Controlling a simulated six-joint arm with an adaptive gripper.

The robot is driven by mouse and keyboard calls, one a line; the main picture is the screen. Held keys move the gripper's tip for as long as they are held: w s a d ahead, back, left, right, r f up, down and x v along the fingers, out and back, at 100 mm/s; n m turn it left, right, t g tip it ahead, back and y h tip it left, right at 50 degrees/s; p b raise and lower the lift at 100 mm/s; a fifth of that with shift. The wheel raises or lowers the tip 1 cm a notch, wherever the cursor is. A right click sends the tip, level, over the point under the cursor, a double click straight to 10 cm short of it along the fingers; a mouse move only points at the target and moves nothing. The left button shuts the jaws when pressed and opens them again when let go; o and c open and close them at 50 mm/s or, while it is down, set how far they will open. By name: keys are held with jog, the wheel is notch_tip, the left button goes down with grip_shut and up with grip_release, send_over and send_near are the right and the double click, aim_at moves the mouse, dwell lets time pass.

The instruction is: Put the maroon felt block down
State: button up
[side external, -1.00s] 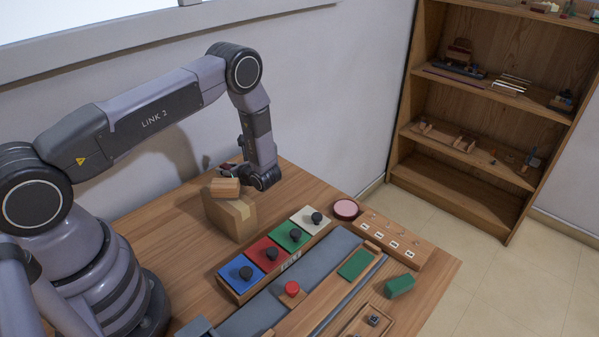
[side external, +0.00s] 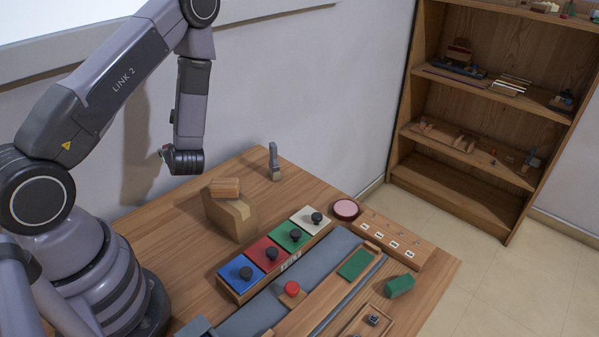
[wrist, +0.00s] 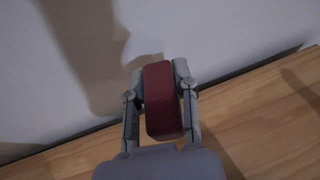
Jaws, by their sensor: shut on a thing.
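The maroon felt block (wrist: 164,105) is in the wrist view, gripped between the two grey fingers of my gripper (wrist: 158,70). It stands long side up in that picture, with wall and a strip of wooden table behind it. In the side external view my wrist hangs left of and above the cardboard box, near the wall. There the fingers and the maroon block are hidden or too small to make out.
A cardboard box (side external: 232,217) with a wooden block (side external: 225,187) on top stands near the wrist. A grey upright object (side external: 274,163) is at the back edge. Colored button panels (side external: 241,272) and a pink round pad (side external: 346,209) lie to the front right.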

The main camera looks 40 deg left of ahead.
aim_at(181, 205)
jog(key=d+f+t, duration=0.1)
jog(key=f, duration=0.3)
jog(key=s+f+m, duration=0.1)
jog(key=f, duration=0.3)
jog(key=s+d+f+m+t, duration=0.1)
jog(key=f, duration=0.4)
jog(key=shift+d+t+h, duration=0.3)
jog(key=shift+h, duration=0.1)
jog(key=shift+f, duration=0.1)
jog(key=shift+f, duration=0.15)
jog(key=o, duration=0.8)
jog(key=shift+o, duration=0.2)
